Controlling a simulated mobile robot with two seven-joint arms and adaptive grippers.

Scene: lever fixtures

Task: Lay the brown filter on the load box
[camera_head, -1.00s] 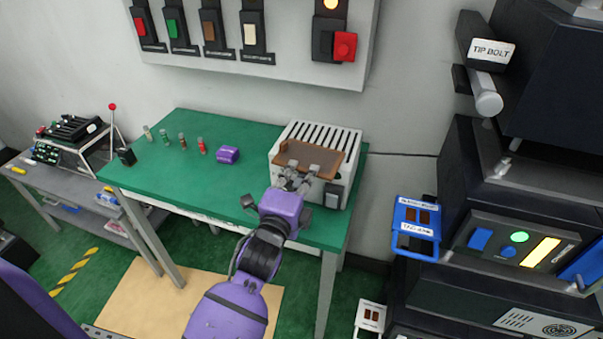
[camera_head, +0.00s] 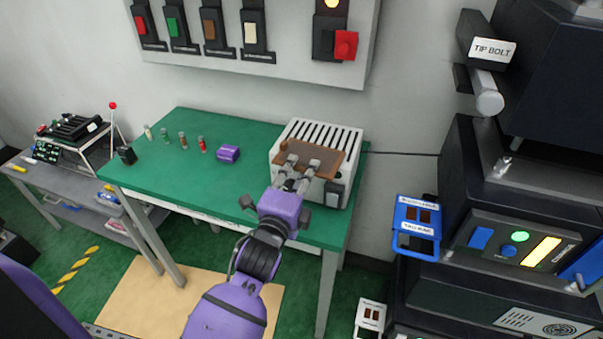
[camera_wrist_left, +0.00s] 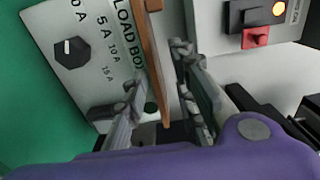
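The brown filter (camera_head: 322,141) is a thin brown plate at the top of the white, slotted load box (camera_head: 345,140), over the front part of its top. In the left wrist view the filter (camera_wrist_left: 153,70) shows edge-on, beside the lettered face of the load box (camera_wrist_left: 98,50). My left gripper (camera_head: 302,164) is at the filter's front edge. In the left wrist view its fingers (camera_wrist_left: 158,88) stand apart on either side of the filter, with gaps showing. Whether the filter rests fully flat is hard to tell. My right gripper is not in view.
A purple block (camera_head: 228,153) and several small coloured cylinders (camera_head: 202,145) stand on the green table (camera_head: 180,185). A switch panel (camera_head: 290,60) hangs on the wall behind. A dark machine (camera_head: 480,190) with a blue holder (camera_head: 417,226) stands at the right.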

